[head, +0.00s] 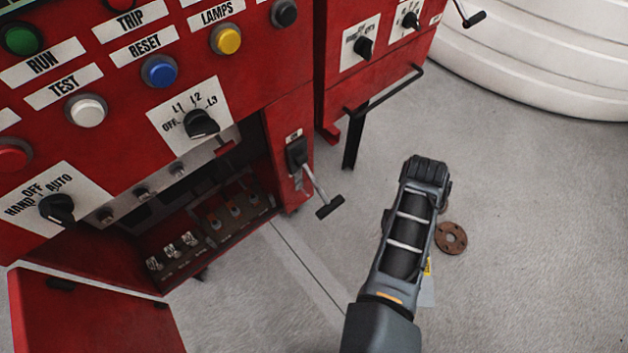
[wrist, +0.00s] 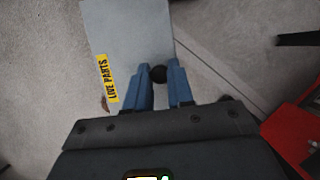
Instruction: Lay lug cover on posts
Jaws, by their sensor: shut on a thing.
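My gripper (wrist: 160,76) is shut on the dark round knob of the lug cover (wrist: 128,30), a pale grey flat plate with a yellow LIVE PARTS label. In the head view, my arm hides most of the cover and the gripper's fingers. A pale edge of the cover (head: 428,292) shows right of my arm, over the floor and well right of the open cabinet. Inside the cabinet are silvery lugs (head: 172,251) and orange-topped terminals (head: 235,210) in a row. I cannot tell which parts are the posts.
The red panel (head: 110,110) with buttons and rotary switches overhangs the cabinet opening. Its red door (head: 90,318) stands open at lower left. A lever handle (head: 322,195) sticks out at the opening's right. A brown flange (head: 451,238) lies on the floor. Open floor surrounds my arm.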

